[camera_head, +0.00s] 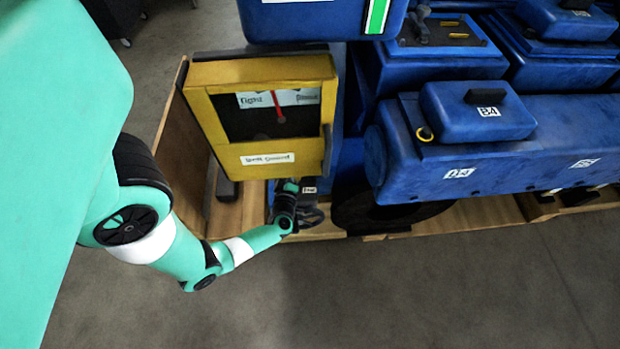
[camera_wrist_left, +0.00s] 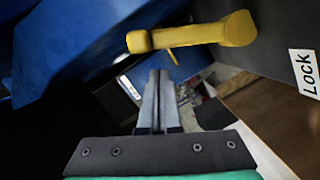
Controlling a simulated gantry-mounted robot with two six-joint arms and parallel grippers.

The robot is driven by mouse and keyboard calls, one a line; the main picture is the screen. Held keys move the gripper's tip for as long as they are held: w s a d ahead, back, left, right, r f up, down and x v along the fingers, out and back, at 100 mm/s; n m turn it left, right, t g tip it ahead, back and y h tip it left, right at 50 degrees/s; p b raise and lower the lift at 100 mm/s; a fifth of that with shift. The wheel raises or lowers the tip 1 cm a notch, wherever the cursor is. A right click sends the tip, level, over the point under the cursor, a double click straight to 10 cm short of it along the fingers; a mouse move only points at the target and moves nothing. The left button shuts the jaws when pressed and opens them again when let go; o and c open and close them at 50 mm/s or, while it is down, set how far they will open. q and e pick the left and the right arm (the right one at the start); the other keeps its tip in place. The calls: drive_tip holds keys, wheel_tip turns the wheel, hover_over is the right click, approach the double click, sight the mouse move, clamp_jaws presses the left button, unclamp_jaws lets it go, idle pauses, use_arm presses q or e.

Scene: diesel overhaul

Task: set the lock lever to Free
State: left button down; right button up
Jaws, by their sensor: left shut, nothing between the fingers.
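The yellow lock lever (camera_wrist_left: 195,36) lies across the top of the left wrist view, with a thick rounded knob at its right end. A white plate reading "Lock" (camera_wrist_left: 304,72) is on the dark panel to the right of that knob. I cannot make out the lever there. The right gripper is not in view.
A yellow box (camera_head: 265,160) with a red-needle dial hangs just above my left wrist. The blue engine (camera_head: 480,150) fills the right side. A wooden pallet edge (camera_head: 480,214) runs beneath it. The grey floor (camera_head: 400,290) in front is clear.

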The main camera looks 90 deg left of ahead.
use_arm(q)
drive_tip(key=s+p+v, duration=0.1)
drive_tip(key=p+v, duration=0.1)
drive_tip(key=v, duration=0.8)
drive_tip(key=shift+s+r, duration=0.25)
drive_tip(key=shift+s, duration=0.15)
